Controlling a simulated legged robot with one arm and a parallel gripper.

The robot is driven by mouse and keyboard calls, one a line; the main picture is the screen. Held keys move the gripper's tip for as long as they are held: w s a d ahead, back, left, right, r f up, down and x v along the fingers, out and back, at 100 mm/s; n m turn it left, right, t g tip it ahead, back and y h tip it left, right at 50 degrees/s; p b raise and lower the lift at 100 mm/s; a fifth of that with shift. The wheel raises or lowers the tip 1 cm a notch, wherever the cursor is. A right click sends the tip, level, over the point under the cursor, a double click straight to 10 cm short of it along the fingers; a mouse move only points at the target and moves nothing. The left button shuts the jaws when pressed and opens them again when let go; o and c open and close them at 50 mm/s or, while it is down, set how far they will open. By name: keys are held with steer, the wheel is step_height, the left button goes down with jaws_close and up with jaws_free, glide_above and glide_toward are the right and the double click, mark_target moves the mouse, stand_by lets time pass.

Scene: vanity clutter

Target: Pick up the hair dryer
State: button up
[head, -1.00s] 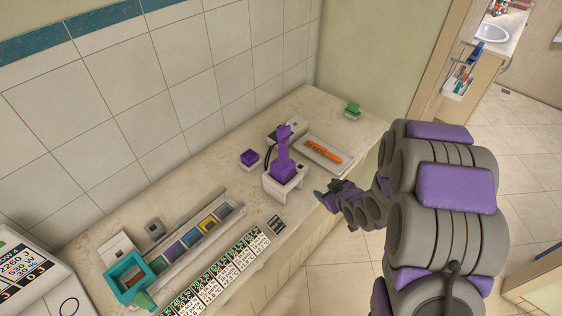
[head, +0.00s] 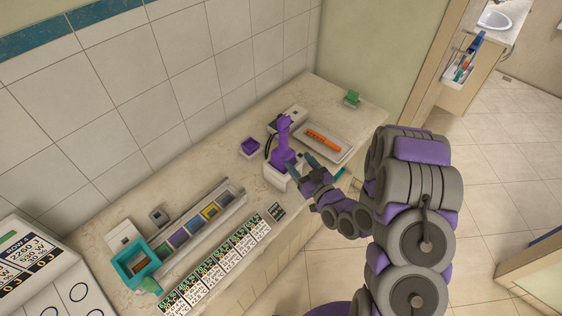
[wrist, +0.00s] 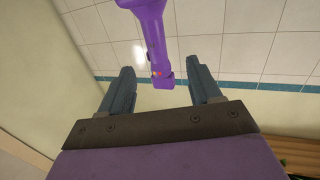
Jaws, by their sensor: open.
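The hair dryer is the purple object (head: 283,145) standing upright in a white holder (head: 277,177) on the counter. In the wrist view a purple handle-like part (wrist: 153,40) hangs from the top edge, with a small red and orange mark near its end. My gripper (head: 297,166) is at the right side of the purple object, close to it. In the wrist view my gripper's fingers (wrist: 162,88) are spread apart, with the end of the purple part between them in the picture and nothing held. I cannot tell whether a finger touches it.
A white tray (head: 346,153) with an orange item (head: 323,140) lies behind my gripper. A row of coloured compartments (head: 190,232), a teal box (head: 133,258) and label cards (head: 215,268) fill the left counter.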

mark_target(286, 142)
steer(key=b+x, duration=0.6)
steer(key=x, duration=0.1)
steer(key=shift+w+b, duration=0.3)
steer(key=shift+w, duration=0.55)
steer(key=b+x, duration=0.1)
steer(key=x, duration=0.4)
steer(key=shift+w+a, duration=0.15)
steer(key=shift+a, duration=0.25)
steer(key=shift+d+r, duration=0.1)
steer(key=shift+c, duration=0.4)
steer(key=c, duration=0.9)
steer(key=shift+c, duration=0.2)
